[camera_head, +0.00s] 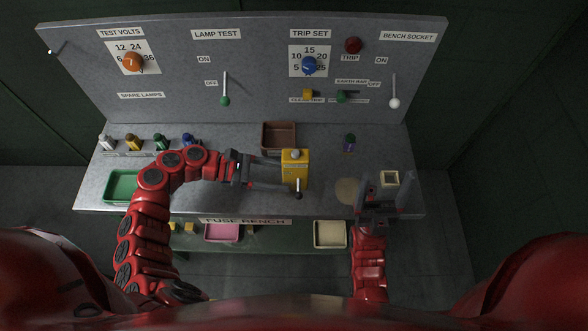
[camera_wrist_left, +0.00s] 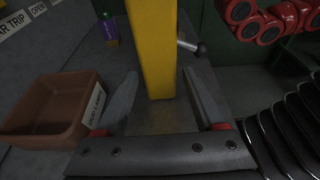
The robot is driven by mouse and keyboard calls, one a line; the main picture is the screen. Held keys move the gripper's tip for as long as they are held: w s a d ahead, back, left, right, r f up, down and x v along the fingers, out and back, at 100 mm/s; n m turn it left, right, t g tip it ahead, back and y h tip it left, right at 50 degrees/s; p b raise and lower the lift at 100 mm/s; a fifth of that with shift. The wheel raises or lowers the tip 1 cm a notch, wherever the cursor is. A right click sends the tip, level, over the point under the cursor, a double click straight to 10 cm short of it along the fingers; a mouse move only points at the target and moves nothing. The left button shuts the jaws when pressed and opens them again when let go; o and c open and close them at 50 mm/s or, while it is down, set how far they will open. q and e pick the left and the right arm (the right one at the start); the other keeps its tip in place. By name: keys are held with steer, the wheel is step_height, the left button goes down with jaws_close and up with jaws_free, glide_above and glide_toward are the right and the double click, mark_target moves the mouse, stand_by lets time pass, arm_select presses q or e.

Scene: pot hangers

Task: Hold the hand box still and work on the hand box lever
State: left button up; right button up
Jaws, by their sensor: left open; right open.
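The yellow hand box (camera_head: 295,170) stands upright on the bench near the middle. Its lever (camera_head: 298,188), with a dark knob, sticks out from its front side; the lever (camera_wrist_left: 188,46) also shows right of the hand box (camera_wrist_left: 155,50) in the left wrist view. My left gripper (camera_head: 283,175) comes in from the left and is open. In the left wrist view its fingers (camera_wrist_left: 160,78) lie on either side of the box, with gaps visible; contact is not clear. My right gripper (camera_head: 384,182) is open and empty above the bench's front right, apart from the box.
A brown bin (camera_head: 279,134) stands behind the hand box. A purple and green lamp (camera_head: 349,143) is at the back right. A round pale disc (camera_head: 346,190) and a small cream box (camera_head: 389,178) lie near my right gripper. A green tray (camera_head: 122,186) is at the left.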

mark_target(291, 178)
arm_select(q)
steer(key=shift+x, duration=1.7)
steer(key=shift+c, duration=0.2)
steer(key=shift+a, duration=0.1)
jaws_close()
